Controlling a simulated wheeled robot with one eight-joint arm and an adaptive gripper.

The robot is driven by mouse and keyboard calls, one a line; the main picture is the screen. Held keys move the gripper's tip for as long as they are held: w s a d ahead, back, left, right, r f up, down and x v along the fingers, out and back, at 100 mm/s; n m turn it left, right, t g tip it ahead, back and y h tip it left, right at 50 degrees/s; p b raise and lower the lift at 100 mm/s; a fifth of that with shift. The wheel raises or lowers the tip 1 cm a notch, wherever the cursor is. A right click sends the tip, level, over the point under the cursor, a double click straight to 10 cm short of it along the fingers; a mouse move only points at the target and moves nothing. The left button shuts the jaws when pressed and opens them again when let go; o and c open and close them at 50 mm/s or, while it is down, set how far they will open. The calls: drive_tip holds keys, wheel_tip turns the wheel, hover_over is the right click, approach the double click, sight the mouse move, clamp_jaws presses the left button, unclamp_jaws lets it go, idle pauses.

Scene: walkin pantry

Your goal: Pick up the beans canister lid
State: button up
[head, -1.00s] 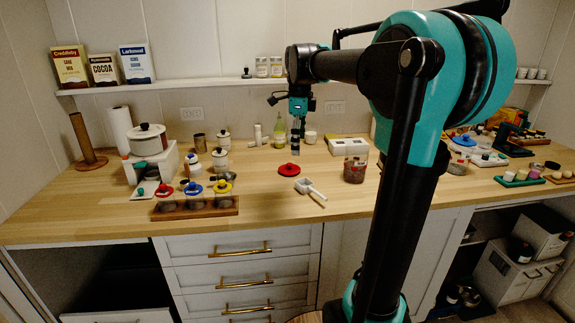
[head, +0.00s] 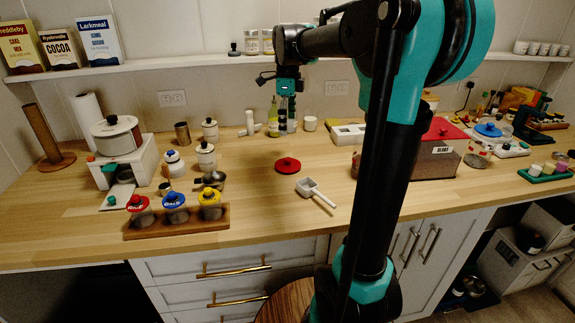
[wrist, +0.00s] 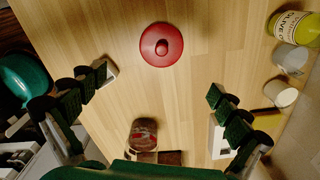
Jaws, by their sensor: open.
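A round red lid with a centre knob (head: 288,165) lies flat on the wooden counter, apart from other things. In the wrist view the red lid (wrist: 162,44) is at the top middle, beyond the fingertips. My gripper (head: 287,119) hangs pointing down above the counter, behind the lid in the head view. In the wrist view my gripper (wrist: 160,84) has its fingers spread wide with nothing between them. A glass jar with dark reddish contents (wrist: 143,133) stands at the bottom of the wrist view; my arm hides most of it in the head view.
A white scoop-like tool (head: 314,191) lies right of the lid. A wooden rack (head: 177,222) with jars under red, blue and yellow lids stands front left. An olive oil bottle (wrist: 294,26) and cups are at the wrist view's right.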

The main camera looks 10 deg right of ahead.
sight(288, 159)
wheel_tip(288, 159, down, 13)
drive_tip(key=shift+w, duration=0.15)
idle(0.4)
drive_tip(key=c, duration=1.7)
